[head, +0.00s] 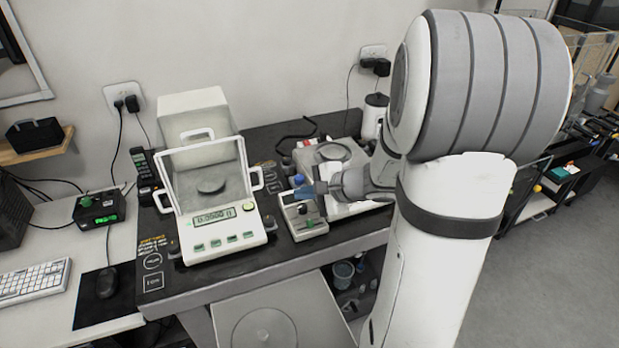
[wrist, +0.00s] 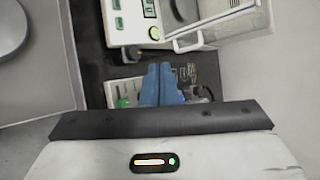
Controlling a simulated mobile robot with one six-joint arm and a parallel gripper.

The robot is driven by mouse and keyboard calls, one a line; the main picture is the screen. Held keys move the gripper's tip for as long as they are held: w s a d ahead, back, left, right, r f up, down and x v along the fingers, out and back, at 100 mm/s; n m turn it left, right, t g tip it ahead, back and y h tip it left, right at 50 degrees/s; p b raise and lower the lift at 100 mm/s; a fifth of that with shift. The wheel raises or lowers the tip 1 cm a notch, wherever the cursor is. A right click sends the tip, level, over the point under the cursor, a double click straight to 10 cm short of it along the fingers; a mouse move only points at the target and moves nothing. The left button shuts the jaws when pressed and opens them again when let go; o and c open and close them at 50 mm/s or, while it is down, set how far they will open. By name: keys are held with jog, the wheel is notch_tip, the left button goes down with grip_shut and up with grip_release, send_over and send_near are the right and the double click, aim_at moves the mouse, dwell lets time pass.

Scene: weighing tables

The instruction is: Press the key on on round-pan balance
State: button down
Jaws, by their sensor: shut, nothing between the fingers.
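A white balance (head: 228,238) with a clear draft shield (head: 182,160) stands on the dark table. Its small round pan (head: 211,186) is inside the shield. A lit display and a row of green keys are on its front; the keys also show in the wrist view (wrist: 117,22). A second, pale device with a round silver pan (head: 334,151) stands to its right, its front partly hidden by my arm. Key labels are too small to read. My gripper (head: 308,192), with blue fingers, is shut and empty, right of the shielded balance, above a small tray. It touches no key.
The small pale tray (head: 314,231) with small items lies between the two devices. A dark handset (head: 142,168) stands left of the shield. A grey panel with a round disc (head: 264,328) is below the table's front edge. A keyboard (head: 33,281) and mouse are left.

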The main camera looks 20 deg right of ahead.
jog(key=w+d+f+m+t+h, duration=0.1)
jog(key=w+d+f+m+h, duration=0.1)
jog(key=d+m, duration=0.2)
jog(key=w+d+f+m+t+h, duration=0.2)
jog(key=d+f+m+h, duration=0.1)
jog(key=d, duration=0.6)
jog(key=shift+w+d+f+m, duration=0.15)
jog(key=shift+d+f+m, duration=0.1)
jog(key=shift+m, duration=0.45)
jog(key=shift+f, duration=0.1)
jog(key=shift+w+a+f+b, duration=0.1)
jog(key=shift+w+f+b, duration=0.35)
jog(key=shift+f+b, duration=0.75)
jog(key=shift+w+d+f+b, duration=0.1)
jog(key=shift+w+f+b, duration=0.3)
jog(key=shift+f+b, duration=0.8)
jog(key=shift+w+a+f+b, duration=0.1)
jog(key=shift+w+f+b, duration=0.45)
jog(key=shift+f, duration=1.2)
jog(key=shift+s+f+b, duration=0.1)
jog(key=shift+b, duration=0.25)
jog(key=shift+f+t+b, duration=0.25)
jog(key=shift+t+b, duration=0.05)
jog(key=shift+b, duration=0.25)
